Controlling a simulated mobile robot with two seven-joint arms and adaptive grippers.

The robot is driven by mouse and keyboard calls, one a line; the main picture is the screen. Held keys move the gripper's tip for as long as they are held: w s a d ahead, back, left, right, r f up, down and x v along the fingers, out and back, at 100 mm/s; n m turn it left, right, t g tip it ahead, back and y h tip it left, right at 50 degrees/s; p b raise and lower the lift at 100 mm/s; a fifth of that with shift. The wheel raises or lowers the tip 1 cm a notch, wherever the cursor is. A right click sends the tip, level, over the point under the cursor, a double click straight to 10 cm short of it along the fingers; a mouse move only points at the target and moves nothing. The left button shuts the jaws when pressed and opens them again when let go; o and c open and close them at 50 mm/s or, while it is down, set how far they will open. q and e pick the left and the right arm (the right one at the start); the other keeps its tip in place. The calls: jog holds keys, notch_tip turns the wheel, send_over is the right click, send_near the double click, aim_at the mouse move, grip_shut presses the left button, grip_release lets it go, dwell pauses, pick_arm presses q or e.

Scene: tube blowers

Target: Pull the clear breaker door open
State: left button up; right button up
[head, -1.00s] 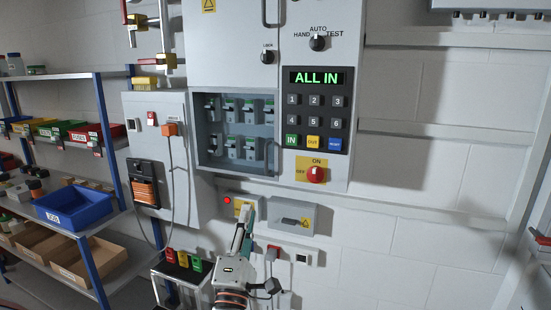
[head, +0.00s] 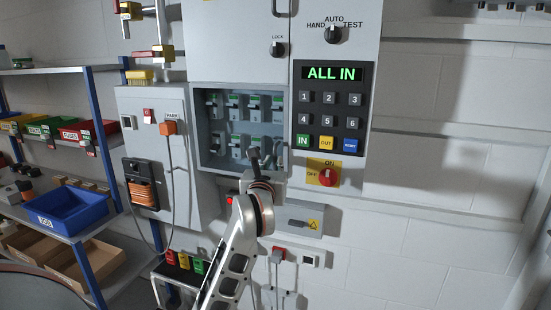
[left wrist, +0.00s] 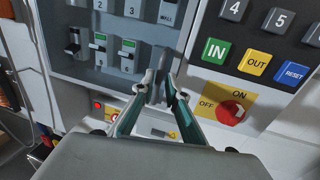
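The clear breaker door (head: 241,125) covers a recessed window of breakers in the grey cabinet and looks closed. It also shows in the left wrist view (left wrist: 110,78). Its upright grey handle (left wrist: 160,70) is at the door's right edge. My left gripper (head: 265,158) is at the lower part of this handle. In the left wrist view my left gripper (left wrist: 161,88) has a teal-lined finger on either side of the handle, apart from each other. I cannot tell whether they touch it. The wrist hides part of the lower right door corner in the head view. My right gripper is out of view.
Right of the door are a keypad (head: 329,110) with an ALL IN display and a red rotary switch (head: 328,177). A grey side box (head: 160,155) with a hanging cord stands left. Shelves with bins (head: 70,210) are farther left. The wall at right is clear.

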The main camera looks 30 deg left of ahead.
aim_at(275, 159)
pick_arm(q)
jog(key=shift+x, duration=1.9)
grip_shut()
